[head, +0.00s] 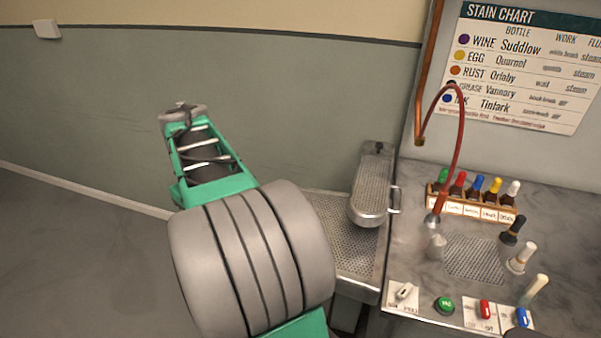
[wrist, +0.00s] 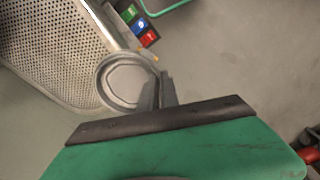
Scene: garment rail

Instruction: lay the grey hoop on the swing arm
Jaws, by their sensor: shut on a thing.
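The grey hoop (wrist: 103,92) is a small round ring at the tips of my gripper (wrist: 157,92) in the wrist view. The dark fingers are shut on its right side. In the head view the hoop (head: 170,117) shows at the far end of my green arm, partly hidden by my gripper (head: 184,112). The swing arm (head: 371,190) is a long, perforated metal board with a rounded near end, right of my arm. In the head view, the hoop is well left of the swing arm and apart from it.
A perforated metal surface (wrist: 50,40) fills the upper left of the wrist view. A grey worktop (head: 410,240) at the right carries a rack of bottles (head: 470,200) and a red hose (head: 461,140). A stain chart (head: 530,65) hangs behind. The floor at left is clear.

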